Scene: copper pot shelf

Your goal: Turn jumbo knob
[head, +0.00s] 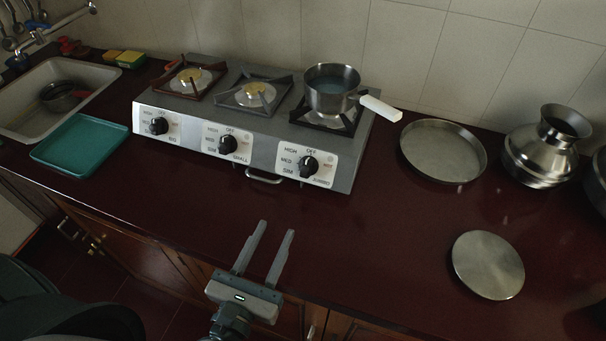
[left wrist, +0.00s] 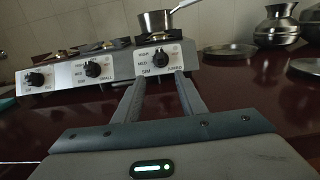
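A grey stove (head: 248,125) with three burners stands on the dark red counter against the tiled wall. Its front has three black knobs on white labelled plates: the left knob (head: 158,126), the middle knob (head: 227,145) and the right knob (head: 308,167). The right knob, with a plate whose lower word looks like JUMBO, also shows in the left wrist view (left wrist: 160,59). A steel saucepan (head: 332,88) with a white handle sits on the right burner. My left gripper (head: 266,252) is open and empty, in front of the stove near the counter's front edge, apart from the knobs. My right gripper is not in view.
A sink (head: 52,91) and teal tray (head: 81,143) are at the left. At the right are a round steel pan (head: 441,150), a steel pot (head: 540,146) and a round lid (head: 487,265). The counter between the stove and its front edge is clear.

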